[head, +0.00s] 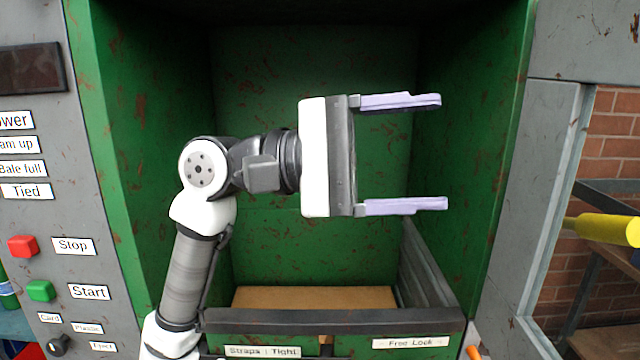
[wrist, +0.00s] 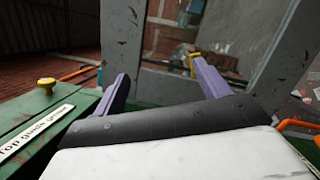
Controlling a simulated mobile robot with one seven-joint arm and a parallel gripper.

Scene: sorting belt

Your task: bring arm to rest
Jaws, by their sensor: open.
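My gripper (head: 404,154) is open and empty, its two purple fingers wide apart and pointing right in the head view. My arm rises from the bottom and bends to the right, in front of the open chamber of a green baler (head: 315,70). In the wrist view my gripper (wrist: 160,85) shows both purple fingers with nothing between them. A brown cardboard block (head: 315,297) lies low in the chamber, behind the front bar (head: 335,320).
A grey panel at left carries a red Stop button (head: 23,246), a green Start button (head: 40,290) and a dark knob (head: 59,345). At right are a grey frame (head: 555,200) and a yellow cylinder (head: 605,230). The wrist view shows a yellow knob (wrist: 46,84) on a green surface.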

